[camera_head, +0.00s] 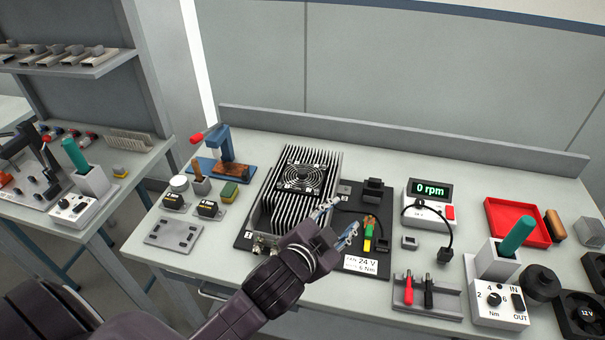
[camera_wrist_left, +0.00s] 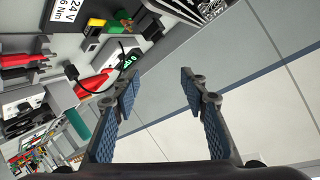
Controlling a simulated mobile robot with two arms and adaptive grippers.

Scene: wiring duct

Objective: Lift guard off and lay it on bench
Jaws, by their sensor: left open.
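The guard (camera_head: 301,177) is a round wire grille on the black fan, on top of the finned grey heat sink (camera_head: 275,205) in the middle of the bench (camera_head: 450,165). My left gripper (camera_head: 341,218) is open and empty, to the lower right of the guard and apart from it, over the black base plate beside the fins. In the left wrist view its two fingers (camera_wrist_left: 160,90) stand wide apart with nothing between them. My right gripper is not in view.
A fan-speed box (camera_head: 430,190) reading 0 rpm, with a cable, stands to the right. A red tray (camera_head: 517,222) and a torque driver in its holder (camera_head: 497,257) are further right. A blue press (camera_head: 222,150) is at the left. The bench's back strip is mostly clear.

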